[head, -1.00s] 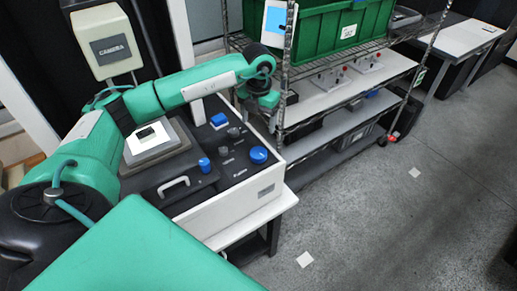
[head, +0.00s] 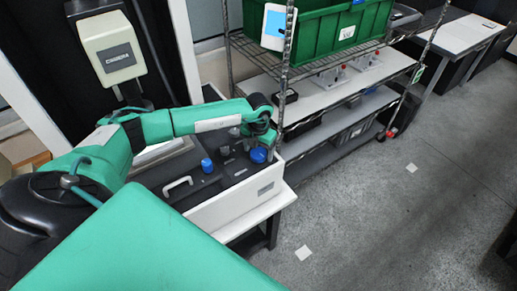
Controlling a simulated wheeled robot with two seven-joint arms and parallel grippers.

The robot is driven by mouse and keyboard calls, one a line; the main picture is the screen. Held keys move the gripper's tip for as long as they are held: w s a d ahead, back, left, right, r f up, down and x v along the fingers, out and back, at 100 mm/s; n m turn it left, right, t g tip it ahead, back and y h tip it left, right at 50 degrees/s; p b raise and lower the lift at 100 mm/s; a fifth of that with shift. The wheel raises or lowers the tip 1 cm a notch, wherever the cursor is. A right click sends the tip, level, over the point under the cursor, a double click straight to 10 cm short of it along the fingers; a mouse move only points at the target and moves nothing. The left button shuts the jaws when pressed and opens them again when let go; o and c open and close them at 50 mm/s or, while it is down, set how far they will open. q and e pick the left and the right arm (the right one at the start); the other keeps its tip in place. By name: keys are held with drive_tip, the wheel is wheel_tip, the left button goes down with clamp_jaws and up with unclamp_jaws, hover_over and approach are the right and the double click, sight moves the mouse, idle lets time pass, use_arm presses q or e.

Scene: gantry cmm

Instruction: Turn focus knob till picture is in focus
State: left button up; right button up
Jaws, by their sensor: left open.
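A white machine with a black top panel (head: 228,176) carries the knobs. No label tells which is the focus knob. My left gripper (head: 264,143) is open and points down just above the large blue knob, partly covering it. I cannot tell whether the fingers touch it. The lit screen plate (head: 160,152) is mostly hidden behind my left arm, so its picture cannot be read. My right gripper is out of view.
A camera head (head: 112,50) stands on a post behind the machine. A wire shelf (head: 330,95) with a green crate (head: 325,28) is close to the right of my left gripper.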

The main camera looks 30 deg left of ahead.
use_arm(q)
drive_tip(key=c, duration=1)
drive_tip(key=shift+o, duration=0.2)
drive_tip(key=shift+n+b, duration=0.4)
drive_tip(key=shift+n, duration=0.1)
drive_tip(key=shift+f+n+b, duration=0.1)
drive_tip(key=shift+n+b, duration=0.6)
drive_tip(key=shift+n, duration=0.3)
drive_tip(key=n+b, duration=0.1)
drive_tip(key=n, duration=0.2)
drive_tip(key=shift+a+n+b, duration=0.1)
drive_tip(key=shift+n+b, duration=0.45)
drive_tip(key=shift+n, duration=0.35)
